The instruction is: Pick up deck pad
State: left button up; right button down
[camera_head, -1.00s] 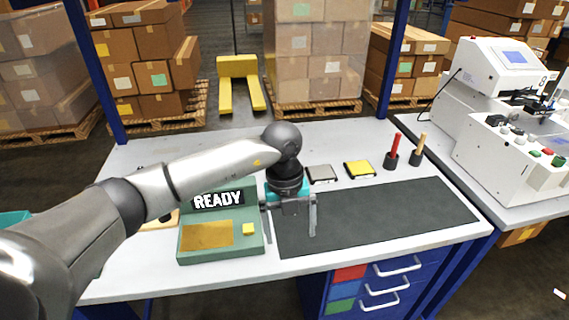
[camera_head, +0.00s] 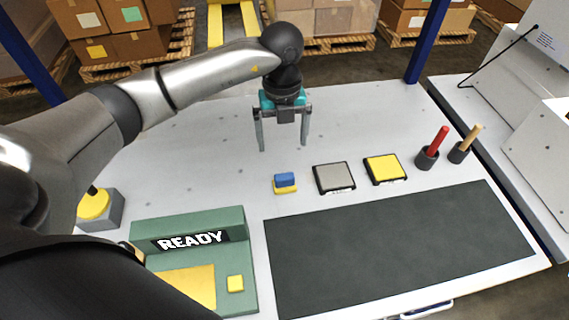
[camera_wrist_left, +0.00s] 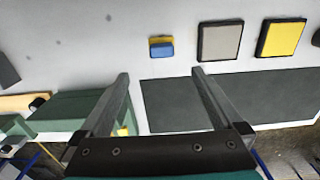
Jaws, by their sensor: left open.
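No label shows which item is the deck pad. A small blue-and-yellow block (camera_head: 285,182) lies on the pale table; it also shows in the left wrist view (camera_wrist_left: 161,47). Right of it lie a dark-framed grey square pad (camera_head: 334,177) and a dark-framed yellow square pad (camera_head: 385,168); the wrist view shows both the grey pad (camera_wrist_left: 220,42) and the yellow pad (camera_wrist_left: 282,38). My left gripper (camera_head: 283,148) is open and empty, above the table behind the small block in the head view. My right gripper is not in view.
A green READY unit (camera_head: 195,240) with a small yellow square (camera_head: 235,283) stands front left. A dark mat (camera_head: 395,250) covers the front right. Red (camera_head: 433,148) and tan (camera_head: 466,143) sticks stand in dark holders. A yellow button box (camera_head: 98,207) is at left.

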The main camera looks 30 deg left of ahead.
pick_arm(q)
jog(key=b, duration=0.1)
send_near(285, 176)
jog(key=f, duration=0.5)
jog(key=shift+s+a+f, duration=0.15)
jog(key=shift+a+f, duration=0.05)
jog(key=shift+a, duration=0.05)
jog(key=shift+f, duration=0.45)
jog(key=f+b, duration=0.1)
jog(key=f, duration=0.4)
jog(key=shift+d, duration=0.2)
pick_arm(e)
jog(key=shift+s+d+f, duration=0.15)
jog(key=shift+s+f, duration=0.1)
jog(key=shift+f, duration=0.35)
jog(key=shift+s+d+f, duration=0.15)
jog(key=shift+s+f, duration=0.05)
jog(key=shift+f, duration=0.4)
pick_arm(q)
jog(key=c, duration=1.3)
jog(key=shift+r, duration=0.1)
